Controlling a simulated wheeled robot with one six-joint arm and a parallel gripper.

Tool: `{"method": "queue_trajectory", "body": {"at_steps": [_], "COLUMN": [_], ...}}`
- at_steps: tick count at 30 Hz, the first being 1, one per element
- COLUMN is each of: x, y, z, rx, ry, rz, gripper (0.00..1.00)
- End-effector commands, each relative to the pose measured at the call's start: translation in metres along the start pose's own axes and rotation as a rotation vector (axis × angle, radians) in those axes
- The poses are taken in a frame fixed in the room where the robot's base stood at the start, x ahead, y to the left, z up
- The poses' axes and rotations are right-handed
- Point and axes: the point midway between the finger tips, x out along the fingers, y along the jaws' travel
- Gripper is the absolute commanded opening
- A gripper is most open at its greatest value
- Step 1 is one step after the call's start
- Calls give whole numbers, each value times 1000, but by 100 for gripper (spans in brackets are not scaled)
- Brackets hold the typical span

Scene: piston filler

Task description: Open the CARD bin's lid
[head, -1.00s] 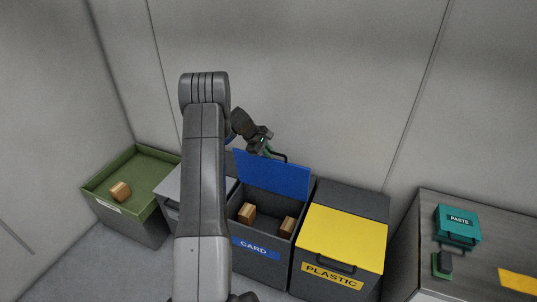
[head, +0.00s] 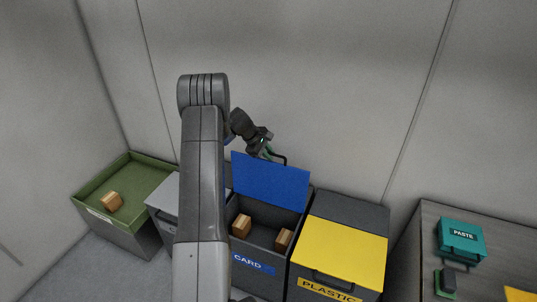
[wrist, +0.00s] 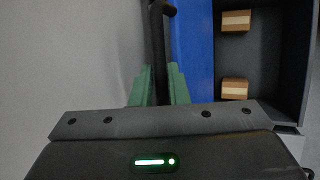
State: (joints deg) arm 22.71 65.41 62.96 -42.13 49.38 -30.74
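The CARD bin (head: 271,239) is dark grey with a blue CARD label on its front. Its blue lid (head: 270,181) stands raised at the back of the opening, showing its blue face, and the inside is exposed. The lid also shows edge-on in the wrist view (wrist: 192,50). The lid's black handle (wrist: 157,40) runs between the green fingertips of my gripper (wrist: 160,88), which look closed on it from both sides. In the head view, my gripper (head: 266,151) is at the lid's upper edge, behind the bin.
Two brown blocks (head: 241,225) (head: 284,239) lie inside the CARD bin. The yellow-lidded PLASTIC bin (head: 340,255) is shut, to its right. A green open bin (head: 125,228) with a brown block stands left. A grey wall is close behind. A teal PASTE box (head: 461,237) sits on the right counter.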

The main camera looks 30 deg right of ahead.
Motion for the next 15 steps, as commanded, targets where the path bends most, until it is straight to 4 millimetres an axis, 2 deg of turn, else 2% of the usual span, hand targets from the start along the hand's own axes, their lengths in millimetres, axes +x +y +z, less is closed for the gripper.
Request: {"method": "queue_trajectory", "body": {"at_steps": [1, 2, 11, 15], "x": [1, 1, 2, -7], "y": [-1, -1, -3, -3], "z": [0, 0, 0, 0], "rx": [0, 0, -1, -2], "ry": [-1, -1, -2, -1], "rz": [-3, -3, -6, -5], "gripper": [26, 32, 32, 32]}}
